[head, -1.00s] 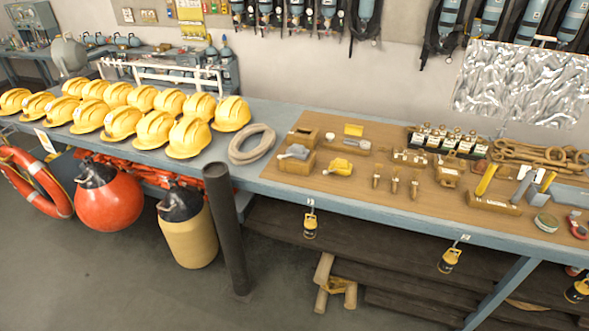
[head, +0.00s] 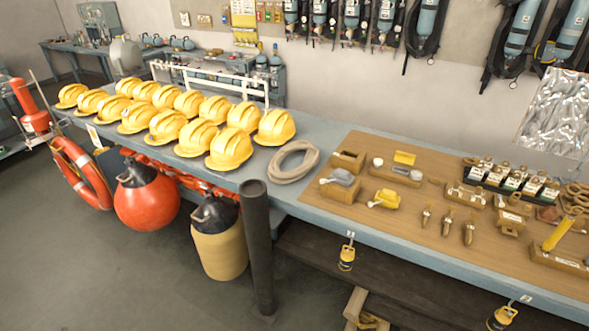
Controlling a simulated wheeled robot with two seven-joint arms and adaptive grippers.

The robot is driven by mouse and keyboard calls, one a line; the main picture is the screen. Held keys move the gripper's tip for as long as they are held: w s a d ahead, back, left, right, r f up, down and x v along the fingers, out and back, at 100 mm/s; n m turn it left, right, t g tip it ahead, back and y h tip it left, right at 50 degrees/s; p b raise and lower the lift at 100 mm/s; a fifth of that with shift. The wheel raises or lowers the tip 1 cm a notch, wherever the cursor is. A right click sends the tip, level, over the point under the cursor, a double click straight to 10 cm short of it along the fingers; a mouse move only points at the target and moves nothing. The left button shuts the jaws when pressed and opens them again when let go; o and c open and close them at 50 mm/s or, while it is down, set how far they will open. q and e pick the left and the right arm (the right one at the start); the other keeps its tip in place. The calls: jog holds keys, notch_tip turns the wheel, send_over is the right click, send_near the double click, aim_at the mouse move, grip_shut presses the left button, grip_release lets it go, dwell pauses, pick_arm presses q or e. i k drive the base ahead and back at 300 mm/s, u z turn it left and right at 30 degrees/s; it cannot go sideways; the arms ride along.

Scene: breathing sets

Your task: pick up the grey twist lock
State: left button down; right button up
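A small grey piece (head: 341,177), which looks like the grey twist lock, lies at a wooden block (head: 334,190) on the left part of a brown board (head: 415,232) on the bench. A similar yellow piece (head: 387,199) lies just to its right. Neither of my grippers shows in the head view.
A coiled rope (head: 295,162) and rows of yellow helmets (head: 229,147) lie left of the board. Brass fittings (head: 447,222) stand to the right. A dark upright post (head: 257,245) stands before the blue bench edge (head: 350,236). Grey floor is open at front left.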

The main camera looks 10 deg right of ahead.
aim_at(344, 178)
jog(key=u, duration=0.15)
jog(key=i, duration=1.45)
jog(key=z, duration=0.8)
